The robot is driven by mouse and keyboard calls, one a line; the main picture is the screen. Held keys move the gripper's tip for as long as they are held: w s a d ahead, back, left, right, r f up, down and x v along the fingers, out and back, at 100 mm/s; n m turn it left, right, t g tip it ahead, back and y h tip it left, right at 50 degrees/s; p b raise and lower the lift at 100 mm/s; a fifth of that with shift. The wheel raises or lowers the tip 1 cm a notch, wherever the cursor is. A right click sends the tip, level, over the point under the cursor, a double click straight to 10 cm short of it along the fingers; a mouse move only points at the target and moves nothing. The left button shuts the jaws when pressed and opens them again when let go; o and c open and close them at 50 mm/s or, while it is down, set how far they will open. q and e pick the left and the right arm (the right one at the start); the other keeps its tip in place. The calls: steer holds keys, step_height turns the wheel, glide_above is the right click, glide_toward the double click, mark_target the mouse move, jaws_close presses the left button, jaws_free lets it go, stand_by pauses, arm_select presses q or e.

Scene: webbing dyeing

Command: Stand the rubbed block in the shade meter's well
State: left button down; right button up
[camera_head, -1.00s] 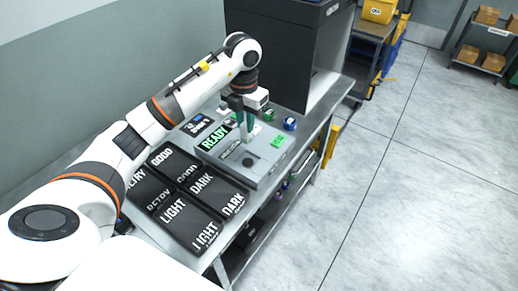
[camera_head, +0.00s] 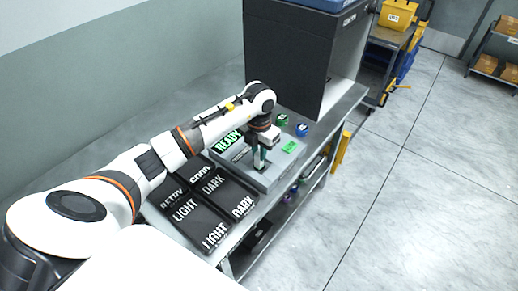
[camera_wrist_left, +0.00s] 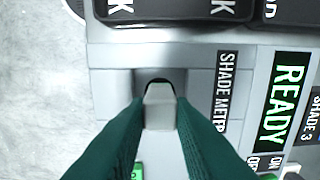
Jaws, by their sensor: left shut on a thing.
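The shade meter (camera_head: 275,182) is a flat grey box on the bench with a lit green READY display (camera_head: 228,141). Its label and display also show at the right of the left wrist view (camera_wrist_left: 289,100). My left gripper (camera_head: 259,166) is low over the meter's top, covering the well in the head view. In the left wrist view its dark green fingers are shut on a pale grey block (camera_wrist_left: 160,108). The block's far end is at the dark well opening (camera_wrist_left: 154,83), which shows partly behind it. I cannot tell whether the block has entered the well. My right gripper is out of view.
Black trays marked LIGHT, DARK, GOOD and RETRY (camera_head: 190,212) lie beside the meter. A green tag (camera_head: 289,147) lies on the meter's far right part, with small green and blue items (camera_head: 302,129) beyond. A large dark cabinet (camera_head: 300,60) stands behind.

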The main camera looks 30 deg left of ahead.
mark_target(259, 153)
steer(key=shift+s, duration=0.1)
arm_select(q)
steer(key=c, duration=1.7)
jaws_free()
steer(key=shift+f, duration=0.15)
steer(key=o, duration=0.4)
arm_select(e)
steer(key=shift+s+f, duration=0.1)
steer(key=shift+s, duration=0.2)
arm_select(q)
steer(key=shift+o, duration=0.2)
step_height(259, 153, up, 12)
steer(key=b, duration=0.3)
steer(key=shift+r, duration=0.2)
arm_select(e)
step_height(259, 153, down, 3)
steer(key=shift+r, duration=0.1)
